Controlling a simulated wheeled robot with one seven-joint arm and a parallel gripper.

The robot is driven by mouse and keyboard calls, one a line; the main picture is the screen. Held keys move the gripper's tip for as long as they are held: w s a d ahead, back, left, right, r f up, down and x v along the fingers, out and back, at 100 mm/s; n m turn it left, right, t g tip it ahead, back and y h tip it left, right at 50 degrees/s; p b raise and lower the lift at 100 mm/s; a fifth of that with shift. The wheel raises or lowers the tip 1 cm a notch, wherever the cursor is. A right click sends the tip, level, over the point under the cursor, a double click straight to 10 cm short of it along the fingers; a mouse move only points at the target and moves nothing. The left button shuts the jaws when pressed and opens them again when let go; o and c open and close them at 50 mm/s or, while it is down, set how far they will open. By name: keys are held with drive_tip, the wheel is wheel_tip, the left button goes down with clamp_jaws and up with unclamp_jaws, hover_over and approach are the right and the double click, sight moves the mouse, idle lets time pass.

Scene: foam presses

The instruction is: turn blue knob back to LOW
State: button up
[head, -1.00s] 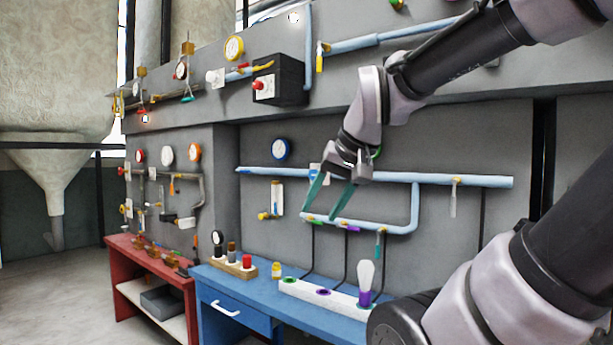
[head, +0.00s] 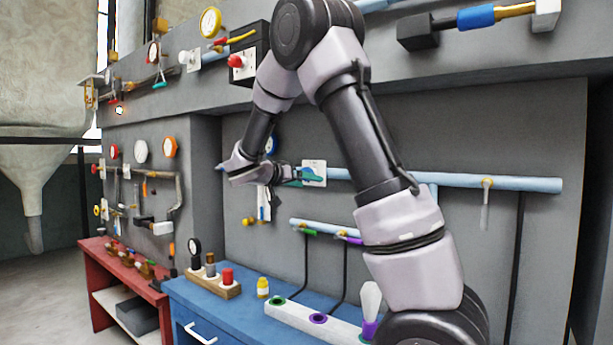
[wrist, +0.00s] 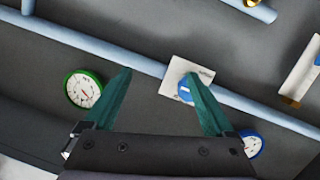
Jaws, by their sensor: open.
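The blue knob (wrist: 184,92) sits on a small white label plate (wrist: 176,68) on the grey wall, beside the pale blue pipe. Its markings are too small to read, so I cannot tell its setting. In the wrist view the right finger covers part of the knob, and the gap between my fingers lies to the knob's left. My gripper (wrist: 159,74) is open, with teal fingers and nothing between them. In the head view my gripper (head: 304,178) is close in front of the white plate (head: 314,167). I cannot tell whether a finger touches the knob.
A pale blue pipe (wrist: 95,45) runs along the wall beside the plate. A green-rimmed gauge (wrist: 84,89) and a blue-rimmed gauge (wrist: 252,144) flank the fingers. A blue bench (head: 240,313) stands below, with a red bench (head: 98,252) to its left.

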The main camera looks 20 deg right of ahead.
drive_tip(key=w+a+r+t+h, duration=0.1)
drive_tip(key=w+a+t, duration=0.2)
drive_tip(key=w+a, duration=0.15)
drive_tip(key=x, duration=1.1)
drive_tip(key=shift+r, duration=0.2)
drive_tip(key=c, duration=1.4)
drive_tip(key=shift+n, duration=0.3)
